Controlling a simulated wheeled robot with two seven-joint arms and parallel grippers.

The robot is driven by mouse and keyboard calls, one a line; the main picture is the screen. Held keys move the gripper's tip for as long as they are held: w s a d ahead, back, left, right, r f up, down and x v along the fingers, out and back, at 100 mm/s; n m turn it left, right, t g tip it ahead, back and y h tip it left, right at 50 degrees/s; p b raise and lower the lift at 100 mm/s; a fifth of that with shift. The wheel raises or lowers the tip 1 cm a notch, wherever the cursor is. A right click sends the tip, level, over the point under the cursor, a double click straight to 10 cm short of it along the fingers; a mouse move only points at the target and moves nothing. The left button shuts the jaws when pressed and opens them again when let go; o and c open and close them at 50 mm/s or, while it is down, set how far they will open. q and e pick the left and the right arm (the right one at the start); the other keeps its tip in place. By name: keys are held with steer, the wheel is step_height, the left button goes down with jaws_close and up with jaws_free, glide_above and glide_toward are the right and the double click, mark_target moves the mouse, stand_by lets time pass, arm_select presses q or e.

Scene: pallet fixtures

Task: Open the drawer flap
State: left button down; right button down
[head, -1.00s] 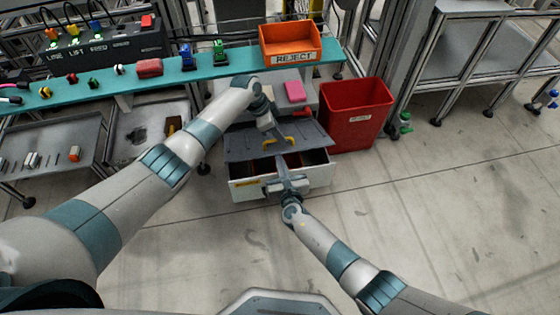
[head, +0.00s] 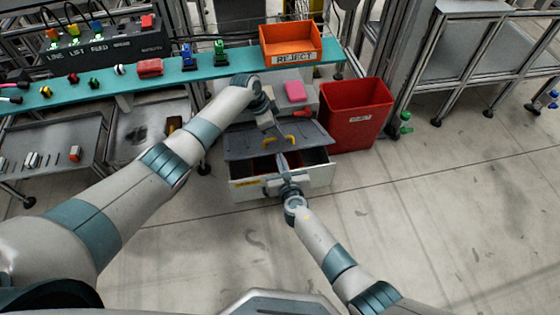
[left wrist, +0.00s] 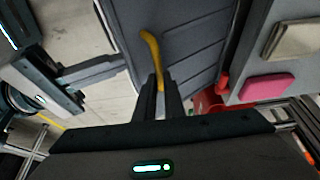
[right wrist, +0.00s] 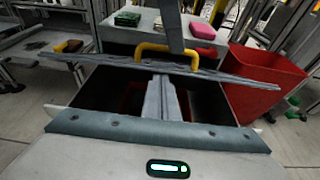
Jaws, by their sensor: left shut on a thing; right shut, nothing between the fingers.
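The drawer flap (head: 240,144) is a dark grey panel with a yellow handle (left wrist: 152,50). It is tilted up over the white drawer (head: 315,178), whose dark inside shows below it. My left gripper (head: 282,139) is shut on the yellow handle; its fingers (left wrist: 159,85) meet the handle's end in the left wrist view. In the right wrist view the flap (right wrist: 230,76) is nearly edge-on. My right gripper (head: 282,160) is shut and empty at the drawer's opening, its fingertips (right wrist: 161,80) close under the flap's edge. I cannot tell whether they touch it.
A red bin (head: 357,115) stands close to the right of the drawer. A teal shelf (head: 170,75) with an orange reject tray (head: 290,42) runs behind. A pink block (head: 295,91) lies on the surface behind the flap. The floor in front is clear.

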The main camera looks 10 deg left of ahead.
arm_select(q)
steer(key=c, duration=1.8)
jaws_free()
steer(key=shift+s+d+f, duration=0.1)
steer(key=shift+s+f, duration=0.25)
steer(key=shift+f, duration=0.1)
steer(key=shift+c, duration=0.2)
arm_select(e)
steer(key=shift+w+a+r, duration=0.1)
steer(key=shift+w+r, duration=0.25)
steer(key=shift+r, duration=0.15)
arm_select(q)
steer(key=shift+r, duration=0.15)
steer(key=shift+a+r, duration=0.25)
steer(key=shift+r, duration=0.25)
arm_select(e)
steer(key=shift+s+f, duration=0.1)
arm_select(q)
steer(key=shift+v, duration=3.2)
arm_select(e)
steer(key=shift+s+f, duration=0.1)
steer(key=shift+f, duration=0.1)
arm_select(q)
steer(key=shift+w, duration=0.1)
